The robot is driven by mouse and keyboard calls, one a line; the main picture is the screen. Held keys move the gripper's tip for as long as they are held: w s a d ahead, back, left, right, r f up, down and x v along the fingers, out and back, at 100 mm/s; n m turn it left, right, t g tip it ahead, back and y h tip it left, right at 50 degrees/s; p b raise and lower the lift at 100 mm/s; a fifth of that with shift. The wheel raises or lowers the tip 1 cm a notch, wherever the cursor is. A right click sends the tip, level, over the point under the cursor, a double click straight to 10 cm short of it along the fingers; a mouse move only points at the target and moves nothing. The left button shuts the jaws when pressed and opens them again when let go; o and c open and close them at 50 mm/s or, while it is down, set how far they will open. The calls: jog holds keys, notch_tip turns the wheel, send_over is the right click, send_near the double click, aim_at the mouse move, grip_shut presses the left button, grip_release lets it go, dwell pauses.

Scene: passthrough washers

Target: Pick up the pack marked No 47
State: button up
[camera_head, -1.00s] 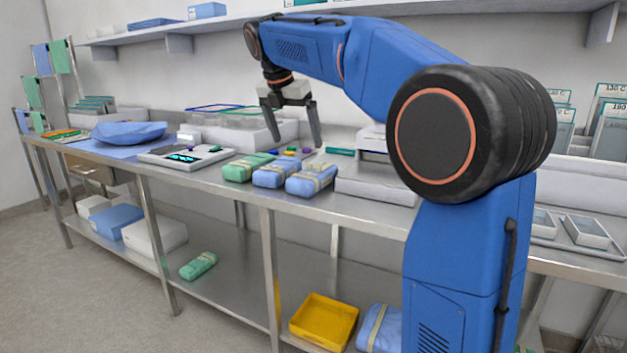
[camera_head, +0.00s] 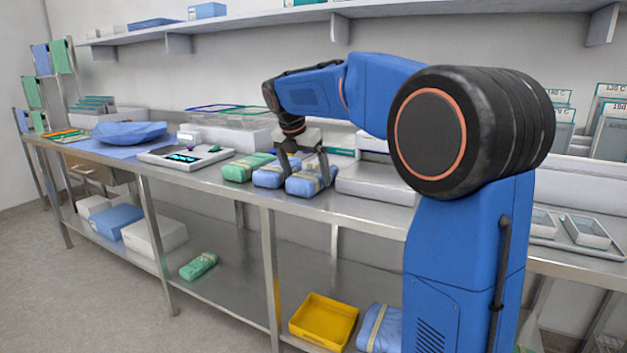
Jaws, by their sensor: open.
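Three wrapped packs lie in a row on the steel bench: a green pack (camera_head: 243,167) at left, a blue pack (camera_head: 268,175) in the middle and another blue pack (camera_head: 308,183) at right. Each has a pale band. No number is readable on any pack, so I cannot tell which is No 47. My gripper (camera_head: 305,180) is open and low at the two blue packs. One finger is at the middle blue pack and the other reaches behind or beside the right blue pack. Whether the fingers touch either pack cannot be seen.
The lower shelf holds a green pack (camera_head: 199,265) and a yellow tray (camera_head: 324,320).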

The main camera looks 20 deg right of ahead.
jog(key=shift+x, duration=0.9)
jog(key=c, duration=1.5)
jog(key=shift+r, duration=0.1)
